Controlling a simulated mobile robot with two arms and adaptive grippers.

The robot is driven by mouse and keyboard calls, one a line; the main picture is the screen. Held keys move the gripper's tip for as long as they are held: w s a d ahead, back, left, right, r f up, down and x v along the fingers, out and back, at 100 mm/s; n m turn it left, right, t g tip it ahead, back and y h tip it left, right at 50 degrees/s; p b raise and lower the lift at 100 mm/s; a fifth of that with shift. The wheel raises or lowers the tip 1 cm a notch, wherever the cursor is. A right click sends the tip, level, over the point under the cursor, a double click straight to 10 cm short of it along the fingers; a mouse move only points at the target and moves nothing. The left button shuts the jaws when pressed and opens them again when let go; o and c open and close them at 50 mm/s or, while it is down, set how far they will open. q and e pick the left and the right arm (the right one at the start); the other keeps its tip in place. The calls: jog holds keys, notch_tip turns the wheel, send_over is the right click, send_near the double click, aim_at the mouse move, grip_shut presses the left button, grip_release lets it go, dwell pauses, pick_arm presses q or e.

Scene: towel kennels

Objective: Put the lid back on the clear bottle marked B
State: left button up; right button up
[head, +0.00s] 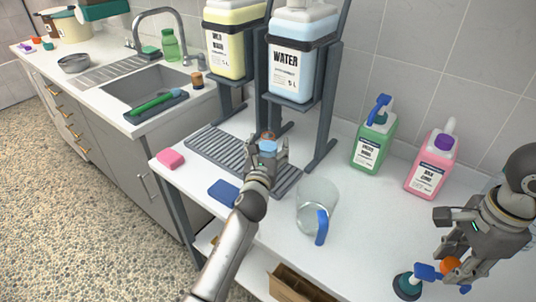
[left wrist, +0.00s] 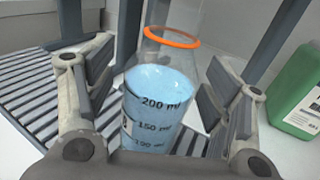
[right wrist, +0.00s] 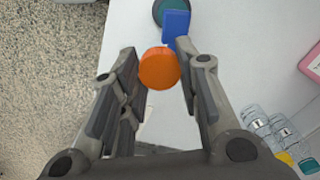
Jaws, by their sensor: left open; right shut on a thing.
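A clear bottle with an orange neck ring and light blue liquid stands upright on the grey drip tray, in the left wrist view (left wrist: 160,95) and the head view (head: 268,145). My right gripper (right wrist: 158,75) is shut on an orange lid (right wrist: 159,68), above the right end of the counter; the lid also shows in the head view (head: 450,265).
A clear jug (head: 317,205) with a blue handle stands right of the left arm. A blue and teal tool (head: 407,286) lies near the right gripper. Green (head: 374,140) and pink (head: 430,165) containers stand behind. Dispenser posts (head: 325,120) rise behind the tray. Small clear bottles (right wrist: 265,130) stand at right.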

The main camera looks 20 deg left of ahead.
aim_at(267, 138)
pick_arm(q)
jog(key=c, duration=1.4)
jog(key=shift+r, duration=0.1)
